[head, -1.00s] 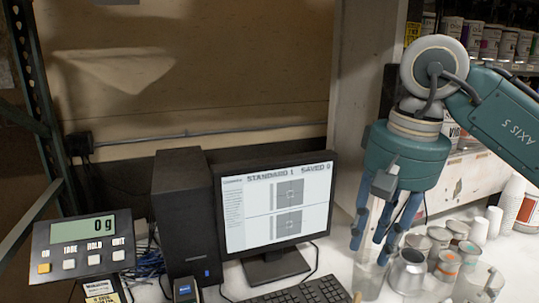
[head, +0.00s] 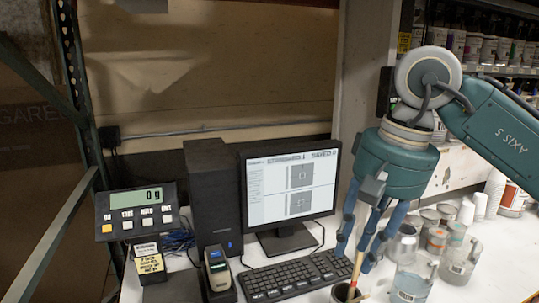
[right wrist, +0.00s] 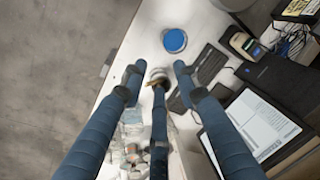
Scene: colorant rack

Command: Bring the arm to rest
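My right gripper (head: 358,246) hangs fingers-down at the right of the desk, beside the keyboard. Its blue fingers are spread apart with nothing clasped between them. They also stand apart in the right wrist view (right wrist: 157,74). A small can (head: 346,294) with a wooden stick (head: 357,268) in it is just below the fingers. The stick's top comes close to the fingers in the picture; I cannot tell if it touches one. My left gripper is not in view.
The keyboard (head: 295,277), monitor (head: 288,190) and black computer tower (head: 212,190) are left of the gripper. A glass beaker (head: 410,286) and several cans stand close on its right. A scale display (head: 138,211) reads 0 g. A round blue-topped container (right wrist: 175,40) shows in the wrist view.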

